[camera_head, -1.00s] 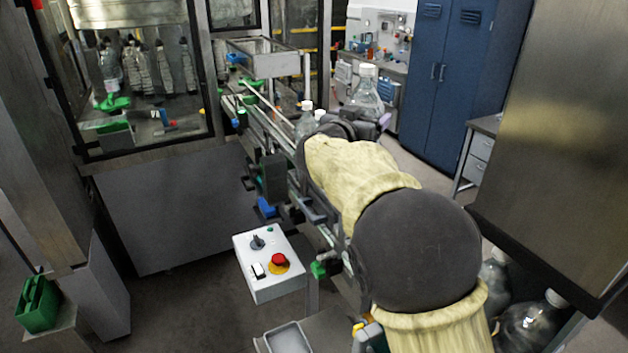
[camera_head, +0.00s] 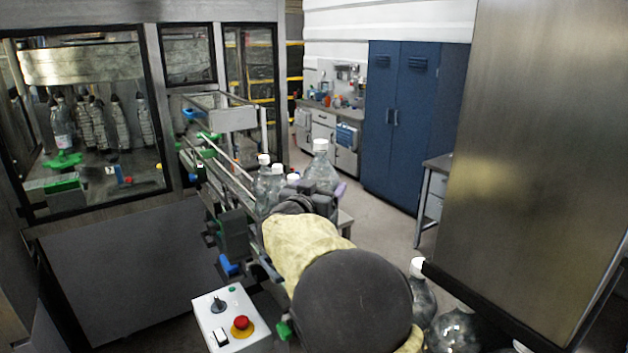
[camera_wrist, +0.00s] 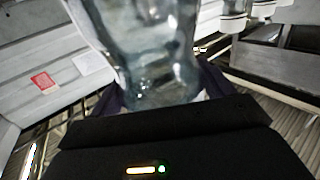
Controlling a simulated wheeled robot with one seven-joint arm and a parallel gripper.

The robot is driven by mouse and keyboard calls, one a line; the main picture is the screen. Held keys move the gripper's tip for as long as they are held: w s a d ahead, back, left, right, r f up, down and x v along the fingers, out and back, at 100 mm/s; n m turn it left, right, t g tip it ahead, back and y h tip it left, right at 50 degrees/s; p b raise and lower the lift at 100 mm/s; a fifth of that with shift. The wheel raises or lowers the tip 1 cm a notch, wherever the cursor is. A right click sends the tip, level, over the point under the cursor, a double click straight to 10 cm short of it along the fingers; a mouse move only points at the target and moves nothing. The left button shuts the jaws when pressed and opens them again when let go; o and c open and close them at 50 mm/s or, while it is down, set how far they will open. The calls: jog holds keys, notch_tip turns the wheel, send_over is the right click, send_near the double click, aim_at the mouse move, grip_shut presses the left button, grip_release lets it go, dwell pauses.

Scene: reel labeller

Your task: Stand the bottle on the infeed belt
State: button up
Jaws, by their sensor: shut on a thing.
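My gripper (camera_head: 318,200) is shut on a clear bottle (camera_head: 321,172) with a white cap, held roughly upright. In the wrist view the bottle (camera_wrist: 150,50) fills the space between the dark purple fingers, and its lower end is hidden by the gripper body. The infeed belt (camera_head: 232,172) runs from the machine toward me, partly hidden by my arm. The held bottle shows just right of several clear, white-capped bottles (camera_head: 268,188) at the belt. I cannot tell whether its base touches anything.
A control box (camera_head: 228,318) with a red button stands front left of the belt. A glazed machine (camera_head: 100,215) is at left, blue lockers (camera_head: 400,120) behind, and a steel cabinet (camera_head: 545,150) at right. More bottles (camera_head: 421,295) stand low at right.

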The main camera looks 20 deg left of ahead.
notch_tip(320, 180, down, 8)
jog(key=p, duration=0.1)
jog(key=shift+r, duration=0.1)
dwell(0.3)
